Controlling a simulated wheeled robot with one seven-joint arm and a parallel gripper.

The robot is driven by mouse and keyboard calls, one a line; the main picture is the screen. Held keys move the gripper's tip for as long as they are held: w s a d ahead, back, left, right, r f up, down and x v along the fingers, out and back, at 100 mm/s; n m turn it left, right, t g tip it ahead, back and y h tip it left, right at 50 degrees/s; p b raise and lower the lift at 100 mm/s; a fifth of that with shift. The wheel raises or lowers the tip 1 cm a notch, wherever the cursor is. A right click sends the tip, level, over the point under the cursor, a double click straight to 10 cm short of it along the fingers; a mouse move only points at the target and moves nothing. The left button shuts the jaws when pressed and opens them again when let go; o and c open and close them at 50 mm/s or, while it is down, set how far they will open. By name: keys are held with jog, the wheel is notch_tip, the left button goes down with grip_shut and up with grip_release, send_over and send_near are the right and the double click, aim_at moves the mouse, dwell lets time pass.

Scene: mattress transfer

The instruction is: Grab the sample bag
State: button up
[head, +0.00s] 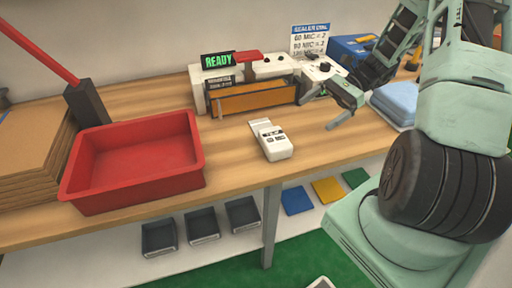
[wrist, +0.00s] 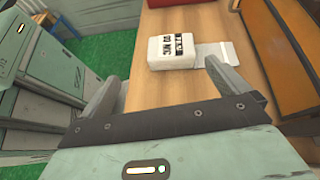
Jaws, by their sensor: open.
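The sample bag (head: 276,147) is a small white packet with a dark printed label and a paler flat flap. It lies on the wooden bench in front of the sealing machine. In the wrist view the bag (wrist: 172,53) lies just beyond the fingertips, with its flap to the right. My gripper (head: 324,110) is open and empty, to the right of the bag and apart from it in the head view. Both fingers of my gripper (wrist: 163,80) show in the wrist view, spread apart with bare bench between them.
A red tray (head: 135,190) stands at the bench's left, beside stacked cardboard (head: 30,160). The sealing machine (head: 255,100) with a green READY sign stands behind the bag. Blue folded sheets (head: 395,101) lie to the right. The bench (head: 225,150) is clear around the bag.

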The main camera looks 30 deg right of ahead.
aim_at(283, 135)
jog(key=d+f+m, duration=0.1)
jog(key=d+t, duration=0.1)
jog(key=shift+w+d+f+m, duration=0.15)
jog(key=shift+d+f+m, duration=0.25)
jog(key=shift+y, duration=0.3)
jog(key=p+x, duration=0.1)
jog(key=x, duration=1)
jog(key=shift+w+a+f, duration=0.15)
jog(key=shift+w+a, duration=0.1)
jog(key=shift+a, duration=0.05)
jog(key=shift+p+x, duration=0.6)
jog(key=shift+x, duration=2.15)
jog(key=shift+f, duration=0.1)
jog(key=c, duration=0.9)
jog(key=shift+o, duration=0.2)
